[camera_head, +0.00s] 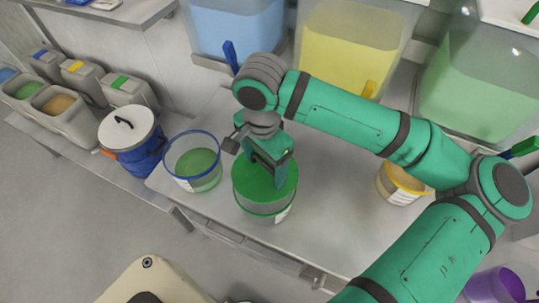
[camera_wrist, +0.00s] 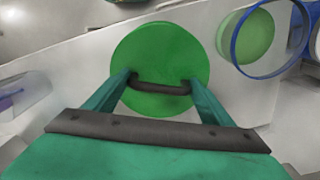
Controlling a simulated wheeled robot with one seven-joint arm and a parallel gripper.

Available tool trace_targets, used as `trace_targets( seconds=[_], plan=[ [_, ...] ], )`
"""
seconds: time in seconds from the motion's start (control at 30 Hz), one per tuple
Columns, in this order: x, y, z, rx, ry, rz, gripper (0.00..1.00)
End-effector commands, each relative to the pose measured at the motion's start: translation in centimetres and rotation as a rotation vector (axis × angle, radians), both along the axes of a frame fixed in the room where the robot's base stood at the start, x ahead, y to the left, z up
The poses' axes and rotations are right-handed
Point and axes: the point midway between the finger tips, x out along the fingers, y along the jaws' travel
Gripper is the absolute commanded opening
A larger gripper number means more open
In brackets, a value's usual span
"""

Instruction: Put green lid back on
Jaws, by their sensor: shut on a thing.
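The green lid (camera_head: 280,183) is a round disc with a dark bar handle. It lies on top of a clear round tub (camera_head: 259,208) with a white label, on the grey bench. I cannot tell whether it is fully seated. My gripper (camera_head: 266,172) is above the lid, shut on its handle. In the wrist view the lid (camera_wrist: 160,55) shows face on, with the two fingertips of my gripper (camera_wrist: 160,86) at either end of the dark handle. The tub below is hidden by the lid in the wrist view.
An open tub with a blue rim (camera_head: 194,165) and green contents stands close left. A yellow-rimmed tub (camera_head: 402,185) stands right, behind my arm. Large clear bins with blue, yellow (camera_head: 345,50) and green contents line the back. The bench (camera_head: 290,243) is clear at the front.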

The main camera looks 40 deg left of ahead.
Motion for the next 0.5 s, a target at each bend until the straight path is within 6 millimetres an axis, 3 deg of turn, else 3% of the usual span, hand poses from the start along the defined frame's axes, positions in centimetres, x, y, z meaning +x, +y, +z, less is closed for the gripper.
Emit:
trace_targets(
  seconds=[0.5],
  plan=[
    [0.0, 0.0, -3.7, 0.0, 0.002, -0.001, 0.53]
  ],
)
